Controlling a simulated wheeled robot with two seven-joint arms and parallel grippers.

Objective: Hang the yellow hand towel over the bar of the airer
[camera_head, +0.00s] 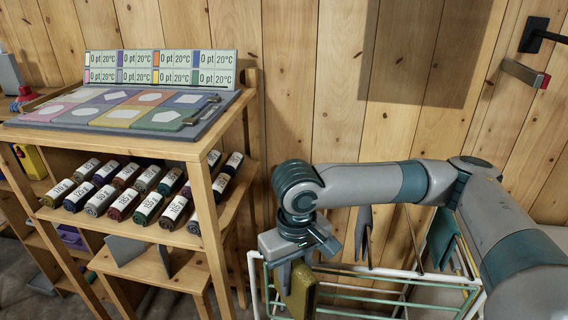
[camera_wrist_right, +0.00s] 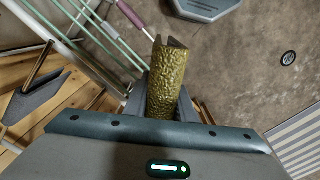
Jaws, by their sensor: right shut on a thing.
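My right gripper (camera_head: 297,275) is shut on the yellow hand towel (camera_head: 299,296), which hangs down at the left end of the airer. The towel is olive-yellow with a rough weave. In the right wrist view the towel (camera_wrist_right: 167,78) is pinched between the fingers (camera_wrist_right: 165,104) and sticks out past them. The airer (camera_head: 255,270) has a white frame and pale green bars, partly hidden behind my right arm. Its bars also show in the right wrist view (camera_wrist_right: 105,38), left of the towel. I cannot tell whether the towel touches a bar. My left gripper is not in view.
A grey forked thing (camera_head: 363,230) hangs behind the airer's front bars. A teal cloth (camera_head: 441,238) hangs at its right end. A wooden shelf (camera_head: 190,150) with several rolled, labelled cloths stands to the left. A plank wall (camera_head: 340,80) closes off the back.

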